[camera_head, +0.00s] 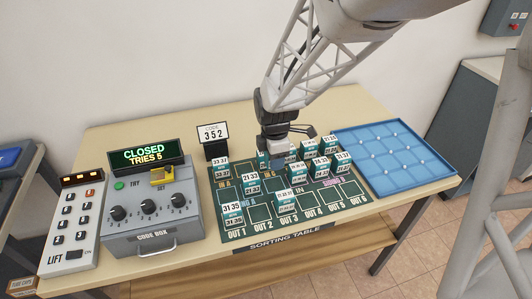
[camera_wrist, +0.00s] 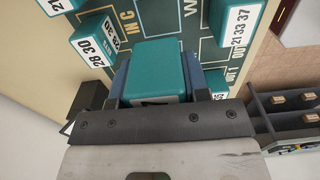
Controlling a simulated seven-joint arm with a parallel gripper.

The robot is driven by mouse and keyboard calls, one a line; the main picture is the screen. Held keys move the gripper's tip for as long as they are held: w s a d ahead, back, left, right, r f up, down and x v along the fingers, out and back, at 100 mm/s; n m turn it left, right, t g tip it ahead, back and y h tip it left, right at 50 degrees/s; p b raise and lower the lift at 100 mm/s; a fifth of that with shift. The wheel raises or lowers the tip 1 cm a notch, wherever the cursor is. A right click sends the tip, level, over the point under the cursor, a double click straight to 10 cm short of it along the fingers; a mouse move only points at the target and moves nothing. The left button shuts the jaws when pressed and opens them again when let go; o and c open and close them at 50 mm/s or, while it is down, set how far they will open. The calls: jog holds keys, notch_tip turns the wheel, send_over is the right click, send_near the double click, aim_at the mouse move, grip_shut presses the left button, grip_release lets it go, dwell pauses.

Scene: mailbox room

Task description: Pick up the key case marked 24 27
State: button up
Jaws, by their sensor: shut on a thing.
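My gripper (camera_head: 276,157) is over the back row of the dark green sorting mat (camera_head: 258,214), among the key cases. In the wrist view my gripper (camera_wrist: 157,88) is shut on a teal key case (camera_wrist: 158,65), which sits between its two blue-grey fingers. The number on the held case is turned away or cut off, so I cannot read whether it is 24 27. I cannot tell whether the case is clear of the mat.
A blue tray (camera_head: 392,187) lies right.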

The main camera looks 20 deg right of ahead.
jog(key=shift+r, duration=0.35)
jog(key=shift+s, duration=0.1)
dwell(0.4)
